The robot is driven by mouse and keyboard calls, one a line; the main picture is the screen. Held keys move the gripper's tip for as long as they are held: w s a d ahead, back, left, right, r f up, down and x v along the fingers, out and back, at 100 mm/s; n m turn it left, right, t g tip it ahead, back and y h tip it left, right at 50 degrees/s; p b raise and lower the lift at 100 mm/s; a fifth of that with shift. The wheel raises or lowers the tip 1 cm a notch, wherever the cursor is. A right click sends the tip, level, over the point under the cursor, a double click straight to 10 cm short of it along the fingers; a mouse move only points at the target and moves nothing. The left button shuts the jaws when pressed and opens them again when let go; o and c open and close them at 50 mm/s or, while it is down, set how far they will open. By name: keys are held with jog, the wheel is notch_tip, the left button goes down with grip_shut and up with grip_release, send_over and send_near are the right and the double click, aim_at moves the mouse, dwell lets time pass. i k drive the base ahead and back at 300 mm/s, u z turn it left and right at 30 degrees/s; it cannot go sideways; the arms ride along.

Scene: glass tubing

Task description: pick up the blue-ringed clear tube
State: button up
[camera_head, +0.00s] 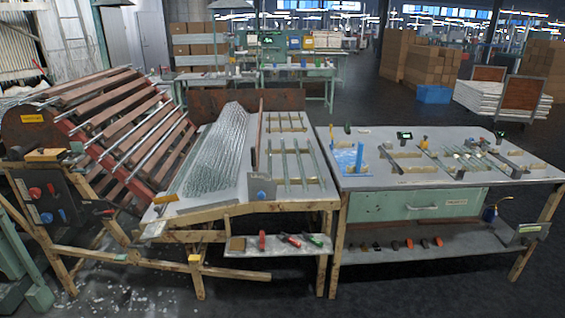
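My gripper is not in view. Several clear tubes (286,163) lie side by side, apart, across wooden strips on the right part of the middle table (240,193). A dense heap of thin clear tubes (217,150) fills the sloped bed to their left. More thin tubes (470,160) lie on wooden supports on the right table (400,180). At this size I cannot tell which tube bears a blue ring. A small blue upright piece (359,158) stands near the left end of the right table, by a light blue sheet (345,160).
A tilted rack (120,130) with brown slats and rods stands at the left. Shelves (275,243) below the tables hold small coloured tools. Bright shards (150,300) litter the floor at lower left. Dark floor (250,300) lies open in front of the middle table.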

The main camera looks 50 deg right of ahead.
aim_at(285, 172)
jog(key=z, duration=0.25)
jog(key=i, duration=0.95)
jog(key=z, duration=0.45)
